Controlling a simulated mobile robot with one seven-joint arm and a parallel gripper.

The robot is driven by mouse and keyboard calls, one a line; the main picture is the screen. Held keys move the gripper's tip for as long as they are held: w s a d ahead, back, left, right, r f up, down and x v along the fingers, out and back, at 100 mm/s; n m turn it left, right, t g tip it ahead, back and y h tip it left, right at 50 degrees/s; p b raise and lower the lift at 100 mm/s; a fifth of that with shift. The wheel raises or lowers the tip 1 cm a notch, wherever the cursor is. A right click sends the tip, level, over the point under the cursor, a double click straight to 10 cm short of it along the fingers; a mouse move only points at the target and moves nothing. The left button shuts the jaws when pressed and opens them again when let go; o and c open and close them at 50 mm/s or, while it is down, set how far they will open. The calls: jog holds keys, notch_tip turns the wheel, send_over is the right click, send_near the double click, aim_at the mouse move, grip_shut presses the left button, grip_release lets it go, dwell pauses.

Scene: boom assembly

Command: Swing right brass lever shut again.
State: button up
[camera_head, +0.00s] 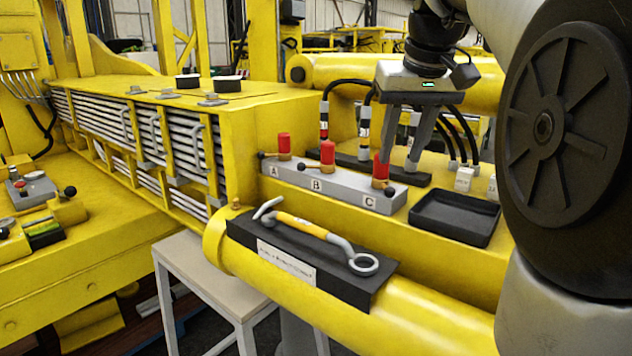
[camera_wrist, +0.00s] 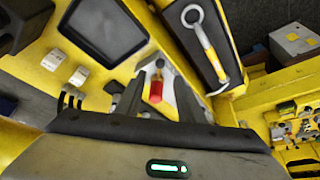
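The grey valve block (camera_head: 330,187) carries red-capped brass valves marked A, B and C. The right brass lever, at C (camera_head: 379,183), has its black knob (camera_head: 389,191) at the front, below its red cap (camera_head: 381,165). My gripper (camera_head: 398,162) points down at the C valve, its fingers spread. In the wrist view, the red cap (camera_wrist: 155,92) shows between the two open fingers (camera_wrist: 158,95), with the lever's knob (camera_wrist: 160,63) beyond it. I cannot tell whether a finger touches the lever.
A black tray (camera_head: 455,217) lies right of the block, with small white blocks (camera_head: 464,179) behind it. A yellow-handled tool (camera_head: 310,230) rests on a black holder (camera_head: 355,287) in front. Black hoses (camera_head: 345,86) rise behind the block.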

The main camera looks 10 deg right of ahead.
aim_at(390, 186)
jog(key=x, duration=0.8)
jog(key=shift+b, duration=0.35)
jog(key=shift+c, duration=0.3)
grip_shut()
